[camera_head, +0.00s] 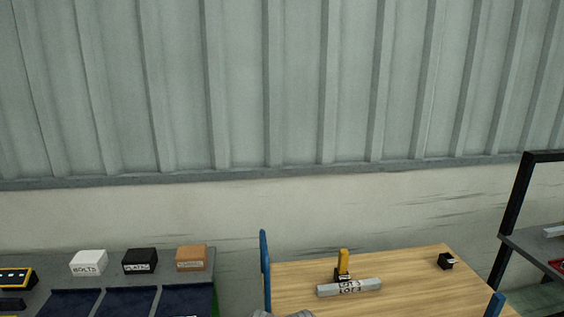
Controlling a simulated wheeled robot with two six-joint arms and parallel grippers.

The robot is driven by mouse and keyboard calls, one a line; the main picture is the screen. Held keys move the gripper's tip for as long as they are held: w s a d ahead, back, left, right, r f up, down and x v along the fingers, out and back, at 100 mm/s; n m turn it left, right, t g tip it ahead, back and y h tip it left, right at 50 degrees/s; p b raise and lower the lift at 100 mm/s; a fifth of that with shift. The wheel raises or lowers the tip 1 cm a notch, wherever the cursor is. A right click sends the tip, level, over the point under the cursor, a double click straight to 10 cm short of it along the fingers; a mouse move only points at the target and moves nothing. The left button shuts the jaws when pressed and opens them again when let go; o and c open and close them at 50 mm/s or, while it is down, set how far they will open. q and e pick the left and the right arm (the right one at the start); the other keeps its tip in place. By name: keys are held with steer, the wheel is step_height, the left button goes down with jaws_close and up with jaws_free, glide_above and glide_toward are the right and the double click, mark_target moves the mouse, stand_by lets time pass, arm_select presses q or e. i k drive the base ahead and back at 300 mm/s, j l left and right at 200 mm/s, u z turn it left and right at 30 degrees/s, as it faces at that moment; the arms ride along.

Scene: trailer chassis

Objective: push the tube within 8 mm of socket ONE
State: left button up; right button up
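A light grey bar with dark lettering (349,288), which looks like the tube, lies on the wooden table (420,295). The lettering is too small to read surely. An upright yellow piece on a dark base (343,264) stands just behind the bar; I cannot tell if they touch. A small black block (446,262) sits apart at the table's back right. I cannot make out a socket marked ONE. Neither of my grippers is in view. A grey rounded part at the bottom edge is too cut off to identify.
Blue posts (265,262) rise at the table's left and right front. A bench at left holds a white box (89,262), a black box (140,260), a brown box (191,257) and dark blue trays (130,300). A black-framed shelf (516,205) stands at right.

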mark_target(343, 288)
steer(key=i+l+u, duration=0.25)
steer(key=l+u, duration=0.25)
steer(key=i+l+u, duration=0.2)
steer(key=k+l, duration=0.05)
steer(key=k, duration=0.05)
